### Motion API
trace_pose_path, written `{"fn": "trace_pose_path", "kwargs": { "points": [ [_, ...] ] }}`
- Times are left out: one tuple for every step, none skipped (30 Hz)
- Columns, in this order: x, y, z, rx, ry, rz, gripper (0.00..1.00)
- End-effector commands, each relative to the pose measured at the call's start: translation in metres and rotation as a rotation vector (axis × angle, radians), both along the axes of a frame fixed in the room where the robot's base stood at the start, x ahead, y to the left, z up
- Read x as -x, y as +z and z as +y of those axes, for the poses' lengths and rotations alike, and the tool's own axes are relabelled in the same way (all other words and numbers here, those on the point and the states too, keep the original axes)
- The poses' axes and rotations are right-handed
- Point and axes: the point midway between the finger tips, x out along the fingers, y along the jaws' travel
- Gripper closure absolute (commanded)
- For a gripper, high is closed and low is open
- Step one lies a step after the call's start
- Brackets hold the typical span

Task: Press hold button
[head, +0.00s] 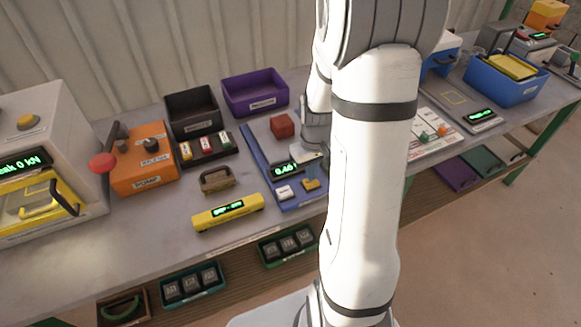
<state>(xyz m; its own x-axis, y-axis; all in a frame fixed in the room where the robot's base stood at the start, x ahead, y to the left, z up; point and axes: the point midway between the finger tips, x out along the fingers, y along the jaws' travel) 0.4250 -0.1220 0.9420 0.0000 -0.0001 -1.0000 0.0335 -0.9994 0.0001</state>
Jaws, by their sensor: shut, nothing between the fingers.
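A blue-based device (262,165) stands in the middle of the bench, with a green-lit display (285,169) that seems to read about 0.40. On its front part are a white button (284,191) and a yellow button (311,184). Their labels are too small to read, so I cannot tell which is the hold button. My gripper (311,172) is over the right part of the device, close above or behind the yellow button. It is shut and empty. I cannot tell whether it touches the button. My arm hides the device's right side.
A red block (282,126) sits at the device's back. A yellow display bar (228,212) and a brown handled block (217,180) lie to the left. Dark (192,110) and purple (255,92) bins stand behind. A press (50,150) stands far left.

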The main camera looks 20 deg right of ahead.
Motion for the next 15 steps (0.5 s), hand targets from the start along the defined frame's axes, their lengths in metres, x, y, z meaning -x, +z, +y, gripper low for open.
{"fn": "trace_pose_path", "kwargs": {
  "points": [
    [0.0001, -0.0022, 0.0, 0.0, 0.0, 0.0, 1.0],
    [0.0001, -0.0028, 0.0, 0.0, 0.0, 0.0, 1.0],
    [0.0001, -0.0037, 0.0, 0.0, 0.0, 0.0, 1.0],
    [0.0001, -0.0043, 0.0, 0.0, 0.0, 0.0, 1.0],
    [0.0002, -0.0049, 0.0, 0.0, 0.0, 0.0, 1.0],
    [0.0001, -0.0057, -0.0001, 0.0, 0.0, 0.0, 1.0],
    [0.0002, -0.0063, -0.0001, 0.0, 0.0, 0.0, 1.0],
    [0.0002, -0.0069, -0.0001, 0.0, 0.0, 0.0, 1.0],
    [0.0002, -0.0077, -0.0001, 0.0, 0.0, 0.0, 1.0],
    [0.0002, -0.0083, -0.0001, 0.0, 0.0, 0.0, 1.0],
    [0.0002, -0.0089, -0.0001, 0.0, 0.0, 0.0, 1.0],
    [0.0002, -0.0097, -0.0001, 0.0, 0.0, 0.0, 1.0],
    [0.0002, -0.0103, -0.0001, 0.0, 0.0, 0.0, 1.0],
    [0.0002, -0.0109, -0.0001, 0.0, 0.0, 0.0, 1.0],
    [0.0002, -0.0117, -0.0001, 0.0, 0.0, 0.0, 1.0]
  ]
}}
